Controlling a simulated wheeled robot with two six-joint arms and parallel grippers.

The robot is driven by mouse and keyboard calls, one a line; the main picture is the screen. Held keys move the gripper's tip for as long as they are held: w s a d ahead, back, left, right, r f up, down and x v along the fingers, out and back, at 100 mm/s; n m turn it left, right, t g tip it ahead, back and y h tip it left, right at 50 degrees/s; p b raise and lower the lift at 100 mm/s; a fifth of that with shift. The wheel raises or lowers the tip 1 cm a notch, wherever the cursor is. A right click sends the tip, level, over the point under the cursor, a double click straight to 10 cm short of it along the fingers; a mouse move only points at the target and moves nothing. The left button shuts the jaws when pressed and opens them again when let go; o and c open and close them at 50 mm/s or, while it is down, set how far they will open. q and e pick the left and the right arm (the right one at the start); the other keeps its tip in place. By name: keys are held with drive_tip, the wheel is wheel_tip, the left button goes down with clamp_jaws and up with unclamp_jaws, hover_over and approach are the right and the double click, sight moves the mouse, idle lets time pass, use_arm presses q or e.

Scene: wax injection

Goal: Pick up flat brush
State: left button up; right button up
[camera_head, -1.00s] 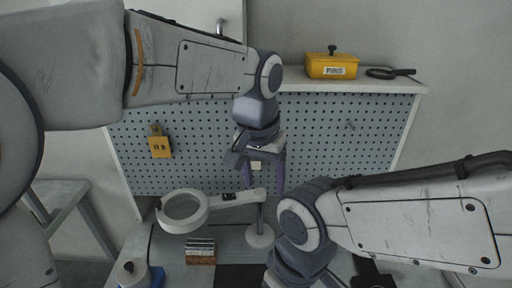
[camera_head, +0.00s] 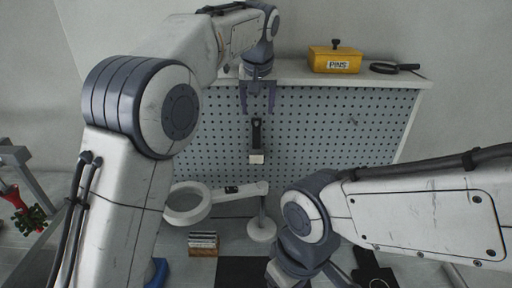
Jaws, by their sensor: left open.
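The flat brush (camera_head: 256,136) hangs on the pegboard with its dark handle up and its pale bristle end (camera_head: 256,158) down. My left gripper (camera_head: 257,110) is open, fingers pointing down, just above the top of the handle in the picture. Its two fingers are apart with nothing between them. How far it stands from the board in depth is hard to tell. My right gripper (camera_head: 305,276) is low in the picture, partly hidden by its own wrist and cut off by the lower edge, so its jaws do not show clearly.

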sight(256, 121)
use_arm(q)
drive_tip(key=x, duration=0.4)
drive_tip(key=shift+s+a+f+p, duration=0.15)
drive_tip(key=shift+s+f+p, duration=0.1)
drive_tip(key=shift+s+p, duration=0.1)
drive_tip(key=shift+w+f, duration=0.3)
drive_tip(key=shift+f, duration=0.2)
clamp_jaws()
